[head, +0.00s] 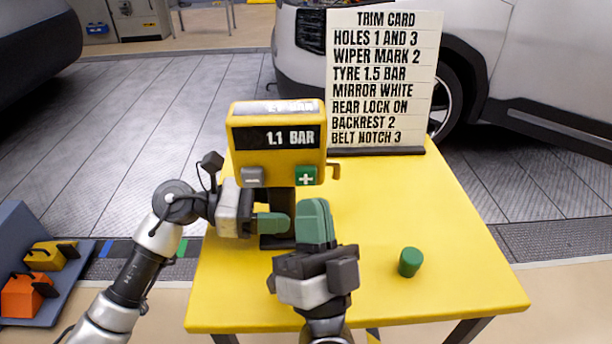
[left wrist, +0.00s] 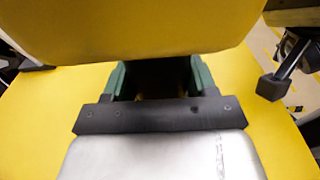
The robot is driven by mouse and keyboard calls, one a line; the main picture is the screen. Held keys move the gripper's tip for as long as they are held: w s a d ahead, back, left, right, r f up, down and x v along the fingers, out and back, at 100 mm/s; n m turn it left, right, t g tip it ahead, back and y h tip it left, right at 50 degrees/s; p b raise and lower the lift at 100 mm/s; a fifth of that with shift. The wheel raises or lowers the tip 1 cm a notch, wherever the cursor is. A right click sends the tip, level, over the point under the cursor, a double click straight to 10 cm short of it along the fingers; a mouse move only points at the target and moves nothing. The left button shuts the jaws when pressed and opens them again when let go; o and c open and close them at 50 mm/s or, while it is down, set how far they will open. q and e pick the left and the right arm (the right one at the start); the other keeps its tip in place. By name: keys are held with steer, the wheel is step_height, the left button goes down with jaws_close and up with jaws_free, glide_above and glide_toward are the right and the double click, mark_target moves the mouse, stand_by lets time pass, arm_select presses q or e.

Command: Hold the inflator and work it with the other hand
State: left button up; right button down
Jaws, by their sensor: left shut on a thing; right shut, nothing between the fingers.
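The inflator (head: 276,158) stands upright on the yellow table, a yellow box on a dark post (head: 283,205). Its front display reads 1.1 BAR, with a grey minus button (head: 252,177) at left and a green plus button (head: 305,176) at right. My left gripper (head: 278,224) is shut on the post below the box. The left wrist view shows its green fingers on both sides of the dark post (left wrist: 158,78). My right gripper (head: 314,206) is shut and empty, its green fingertips just below the plus button; I cannot tell whether they touch anything.
The trim card (head: 383,80) stands at the back of the table (head: 465,285) and lists TYRE 1.5 BAR. A small green cylinder (head: 410,262) stands at the right. The table's right side is otherwise clear. A bin with orange and yellow items (head: 28,295) is at far left.

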mark_target(306, 176)
steer(key=shift+w, duration=1.3)
steer(key=shift+w, duration=0.1)
stand_by(1.0)
steer(key=shift+w, duration=0.3)
steer(key=shift+w, duration=0.5)
stand_by(4.8)
